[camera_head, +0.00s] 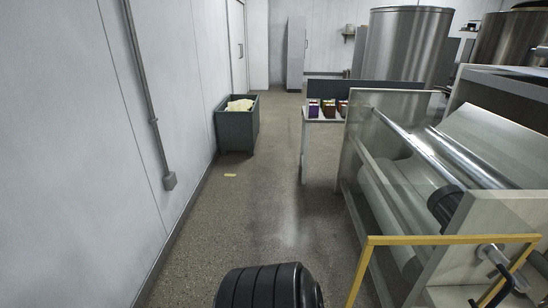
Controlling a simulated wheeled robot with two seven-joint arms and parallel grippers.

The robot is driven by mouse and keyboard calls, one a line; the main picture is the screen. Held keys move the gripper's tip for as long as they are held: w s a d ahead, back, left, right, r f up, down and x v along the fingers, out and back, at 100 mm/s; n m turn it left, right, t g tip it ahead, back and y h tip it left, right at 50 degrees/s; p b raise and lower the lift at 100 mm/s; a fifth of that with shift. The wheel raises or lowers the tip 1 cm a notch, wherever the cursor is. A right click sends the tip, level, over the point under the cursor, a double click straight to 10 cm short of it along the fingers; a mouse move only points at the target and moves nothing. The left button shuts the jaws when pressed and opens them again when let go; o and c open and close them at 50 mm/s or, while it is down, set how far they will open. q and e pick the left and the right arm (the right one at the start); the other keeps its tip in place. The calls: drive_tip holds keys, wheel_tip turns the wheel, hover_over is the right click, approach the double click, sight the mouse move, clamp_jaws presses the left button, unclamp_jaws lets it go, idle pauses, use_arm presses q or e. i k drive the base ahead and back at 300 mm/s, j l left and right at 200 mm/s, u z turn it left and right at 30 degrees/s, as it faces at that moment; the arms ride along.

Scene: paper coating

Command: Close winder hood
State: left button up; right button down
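The winder (432,264) stands at the right, with a pale side frame and metal rollers (433,146) carrying a pale web (495,135). A yellow bar frame (450,240) runs across its near end, with legs slanting down to the lower left and lower right. I cannot tell for sure whether this yellow frame is the edge of the hood, or how far open the hood is. A black crank-like part (503,283) shows behind the frame at the lower right. Neither gripper shows. A black ribbed part of my own arm is at the bottom middle.
A grey-green bin (237,127) with pale material stands by the left wall. A small table (318,127) with several coloured boxes is beyond the winder. Large steel tanks (405,45) stand at the back right. The floor (255,195) between wall and winder is clear.

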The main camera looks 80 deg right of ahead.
sight(532, 241)
drive_tip(key=z, duration=4.2)
